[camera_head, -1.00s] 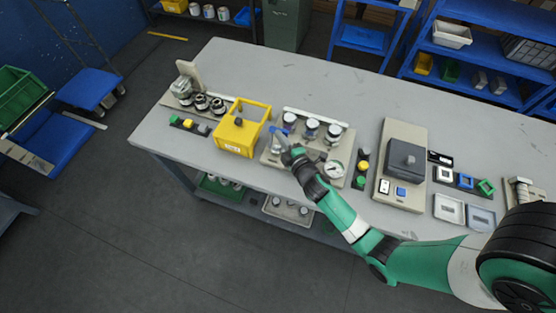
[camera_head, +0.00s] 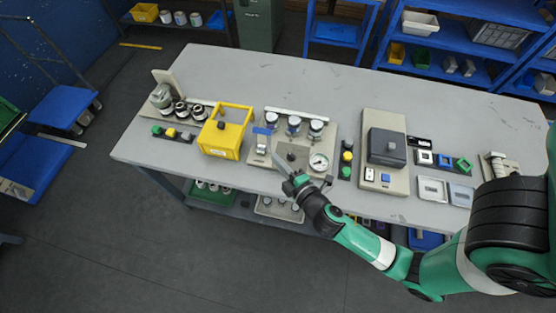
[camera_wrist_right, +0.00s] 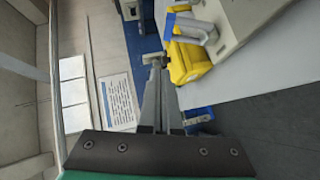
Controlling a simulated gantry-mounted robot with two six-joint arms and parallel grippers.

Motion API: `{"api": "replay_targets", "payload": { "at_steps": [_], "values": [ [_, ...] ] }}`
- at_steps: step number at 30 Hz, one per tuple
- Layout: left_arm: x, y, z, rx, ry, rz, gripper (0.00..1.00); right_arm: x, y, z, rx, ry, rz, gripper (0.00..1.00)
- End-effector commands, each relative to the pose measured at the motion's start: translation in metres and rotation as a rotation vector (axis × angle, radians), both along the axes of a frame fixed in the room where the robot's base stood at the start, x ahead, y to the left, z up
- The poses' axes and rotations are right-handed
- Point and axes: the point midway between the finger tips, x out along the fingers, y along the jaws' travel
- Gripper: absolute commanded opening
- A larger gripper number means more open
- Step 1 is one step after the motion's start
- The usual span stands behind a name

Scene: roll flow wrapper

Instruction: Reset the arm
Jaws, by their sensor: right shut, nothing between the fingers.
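My right arm (camera_head: 350,232) is green and black and reaches in from the right over the table's front edge. My right gripper (camera_head: 278,160) is shut and empty, at the front of the middle beige station (camera_head: 262,158) with the gauge and round-topped parts. In the right wrist view the gripper (camera_wrist_right: 158,65) shows as two grey fingers close together, with the yellow bin (camera_wrist_right: 190,62) beyond. My left gripper is not in view.
The yellow bin (camera_head: 222,152) stands left of the station. A beige panel with a dark grey box (camera_head: 386,147) stands to the right, with small trays (camera_head: 432,189) beyond it. The back of the grey table (camera_head: 290,82) is clear. Blue shelves (camera_head: 470,40) stand behind.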

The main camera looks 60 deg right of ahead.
Motion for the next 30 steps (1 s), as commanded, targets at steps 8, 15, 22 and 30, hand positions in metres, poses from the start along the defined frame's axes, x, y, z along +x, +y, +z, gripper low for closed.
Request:
{"api": "replay_targets", "payload": {
  "at_steps": [8,15,22,30],
  "values": [
    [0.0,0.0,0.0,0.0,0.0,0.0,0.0,0.0,0.0,0.0,0.0,0.0,0.0,0.0],
    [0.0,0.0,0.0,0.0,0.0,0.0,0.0,0.013,0.003,0.012,-0.004,-0.032,0.013,0.0],
    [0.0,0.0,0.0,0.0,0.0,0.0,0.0,0.095,0.018,0.143,0.002,-0.351,0.071,0.0],
    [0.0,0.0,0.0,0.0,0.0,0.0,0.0,0.13,0.062,0.376,0.291,-0.902,0.249,0.0]
  ]
}}
